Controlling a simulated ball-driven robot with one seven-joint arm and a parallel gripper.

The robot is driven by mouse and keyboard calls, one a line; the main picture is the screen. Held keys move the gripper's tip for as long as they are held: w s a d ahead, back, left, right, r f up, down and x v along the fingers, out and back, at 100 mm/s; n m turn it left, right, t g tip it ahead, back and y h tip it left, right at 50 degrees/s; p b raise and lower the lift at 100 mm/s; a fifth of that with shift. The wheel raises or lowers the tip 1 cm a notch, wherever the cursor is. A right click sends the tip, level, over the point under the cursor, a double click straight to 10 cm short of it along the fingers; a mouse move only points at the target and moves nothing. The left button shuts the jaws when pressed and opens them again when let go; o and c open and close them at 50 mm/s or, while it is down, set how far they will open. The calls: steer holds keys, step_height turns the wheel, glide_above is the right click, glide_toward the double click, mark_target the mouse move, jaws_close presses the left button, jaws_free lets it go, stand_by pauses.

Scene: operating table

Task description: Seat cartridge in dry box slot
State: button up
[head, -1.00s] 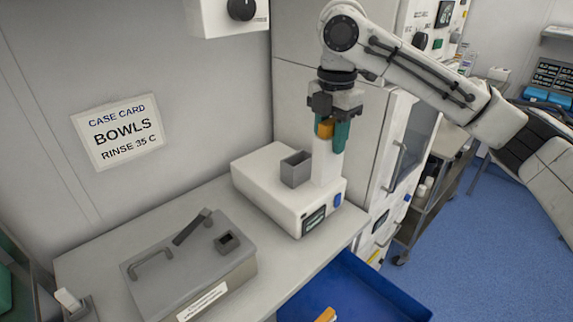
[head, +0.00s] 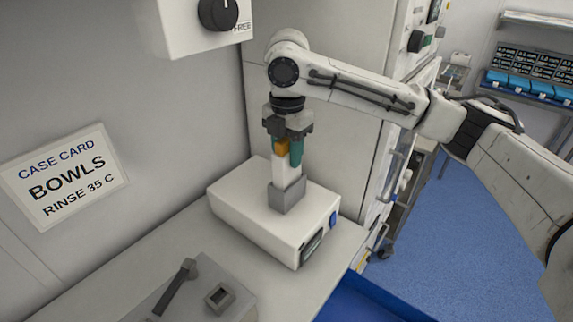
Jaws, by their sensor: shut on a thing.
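My gripper (head: 285,152), with teal fingers, is shut on a white cartridge (head: 287,170) with an orange top (head: 281,147). The cartridge is upright. Its lower end is hidden by the front walls of a grey open-topped socket (head: 287,196) on a white unit (head: 237,206), and it appears to be inside that socket. How deep it sits cannot be told. A grey box (head: 203,268) with a square opening (head: 219,296) and a dark lever (head: 176,287) stands at the lower left, partly out of frame. Which of the two is the dry box is not marked in view.
The units stand on a pale counter (head: 312,284) against a wall with a case card (head: 63,176). A dial box (head: 205,22) hangs above. A tall white cabinet (head: 345,158) is close behind my gripper. A blue drawer (head: 365,303) is at the counter's front.

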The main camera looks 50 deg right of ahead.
mark_target(288, 165)
steer(key=shift+f, duration=1.8)
steer(key=o, duration=1.1)
steer(key=shift+f, duration=0.1)
steer(key=shift+o, duration=0.2)
step_height(288, 165, up, 12)
steer(key=shift+r+b, duration=0.1)
steer(key=shift+b, duration=0.45)
steer(key=shift+s, duration=0.1)
